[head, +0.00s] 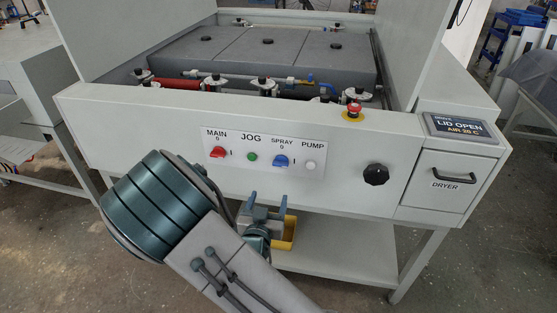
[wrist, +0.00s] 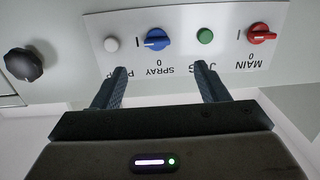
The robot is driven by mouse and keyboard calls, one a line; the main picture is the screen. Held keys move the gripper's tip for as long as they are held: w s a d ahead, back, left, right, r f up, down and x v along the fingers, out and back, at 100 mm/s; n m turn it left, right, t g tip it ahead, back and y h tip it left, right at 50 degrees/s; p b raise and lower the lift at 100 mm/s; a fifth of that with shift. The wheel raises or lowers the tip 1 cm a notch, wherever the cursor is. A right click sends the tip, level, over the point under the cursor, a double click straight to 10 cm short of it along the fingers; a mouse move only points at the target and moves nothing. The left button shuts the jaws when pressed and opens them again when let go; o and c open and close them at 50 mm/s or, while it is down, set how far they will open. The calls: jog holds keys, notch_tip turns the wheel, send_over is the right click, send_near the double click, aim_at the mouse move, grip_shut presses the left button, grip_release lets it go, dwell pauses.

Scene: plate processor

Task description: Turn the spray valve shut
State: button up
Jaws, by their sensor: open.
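The blue SPRAY knob (head: 281,160) sits on the white control panel between the green JOG button and the pale PUMP button. The knob also shows in the wrist view (wrist: 157,39), where the picture is upside down. Its pale pointer lies roughly sideways, toward the I mark and away from the 0. My gripper (head: 268,207) is open and empty, just below the panel. In the wrist view my gripper's two fingers (wrist: 162,72) stand apart on either side of the SPRAY label, with the knob beyond them, not touched.
Beside the knob are the red MAIN knob (head: 217,153), green button (head: 252,157) and pale button (head: 309,167). A black dial (head: 375,175), red emergency button (head: 354,109) and dryer drawer (head: 447,185) are to the right. A yellow bin (head: 288,238) sits behind my gripper.

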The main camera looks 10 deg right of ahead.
aim_at(280, 165)
jog(key=shift+h, duration=0.4)
jog(key=p+x, duration=0.1)
jog(key=x, duration=0.7)
jog(key=r+p+x, duration=0.1)
jog(key=x, duration=0.4)
jog(key=shift+p, duration=0.35)
jog(key=c, duration=1)
